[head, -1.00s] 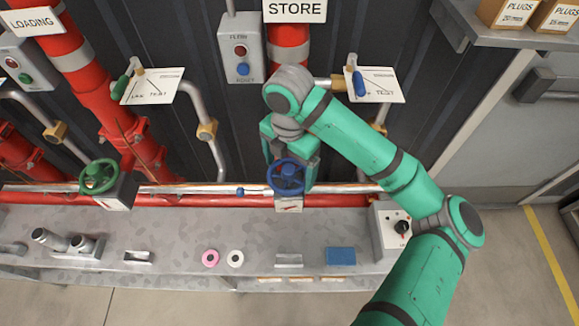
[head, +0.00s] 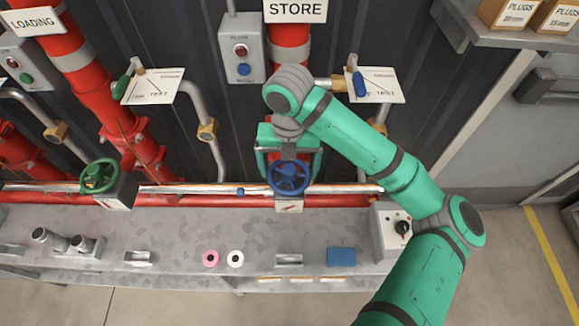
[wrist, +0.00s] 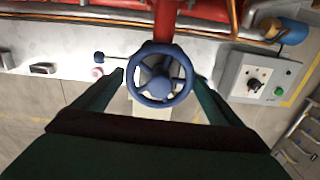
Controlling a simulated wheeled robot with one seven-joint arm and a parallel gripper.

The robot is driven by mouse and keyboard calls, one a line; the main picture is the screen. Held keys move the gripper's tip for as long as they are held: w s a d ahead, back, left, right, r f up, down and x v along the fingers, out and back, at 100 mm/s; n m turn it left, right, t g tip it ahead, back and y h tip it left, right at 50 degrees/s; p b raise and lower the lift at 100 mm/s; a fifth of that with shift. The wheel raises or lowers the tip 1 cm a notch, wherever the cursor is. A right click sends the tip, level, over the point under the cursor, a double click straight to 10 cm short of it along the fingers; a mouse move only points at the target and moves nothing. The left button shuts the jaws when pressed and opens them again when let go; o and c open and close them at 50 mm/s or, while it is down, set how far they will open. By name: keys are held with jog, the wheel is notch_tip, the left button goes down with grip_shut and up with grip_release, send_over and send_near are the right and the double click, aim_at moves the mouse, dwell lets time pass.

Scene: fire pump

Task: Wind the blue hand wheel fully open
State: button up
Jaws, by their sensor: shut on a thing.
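The blue hand wheel (head: 289,177) sits on the pipe run under the STORE sign, above a small white indicator plate (head: 289,206). It shows spoked and near the middle of the wrist view (wrist: 160,98). My gripper (head: 290,163) reaches it from behind and above in the head view. Its two green fingers lie on opposite sides of the rim, left and right, and it is shut on the wheel. The exact finger contact is hard to see. The marking on the indicator plate is too small to read.
A green hand wheel (head: 99,176) stands to the left on the same pipe run. A grey control box (head: 391,232) with a black knob is right of the wheel. Pink and white rings, a blue block (head: 341,256) and brackets lie on the bench. A blue-handled lever (head: 359,84) is above right.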

jog(key=n, duration=0.7)
jog(key=shift+w+r, duration=0.1)
jog(key=shift+w, duration=0.05)
jog(key=o, duration=1)
jog(key=shift+o, duration=0.2)
jog(key=m, duration=0.5)
jog(key=shift+d+m, duration=0.1)
jog(key=shift+m, duration=0.2)
jog(key=m, duration=0.6)
jog(key=shift+s, duration=0.2)
jog(key=m, duration=0.6)
jog(key=shift+m, duration=0.4)
jog(key=m, duration=0.5)
jog(key=shift+s, duration=0.1)
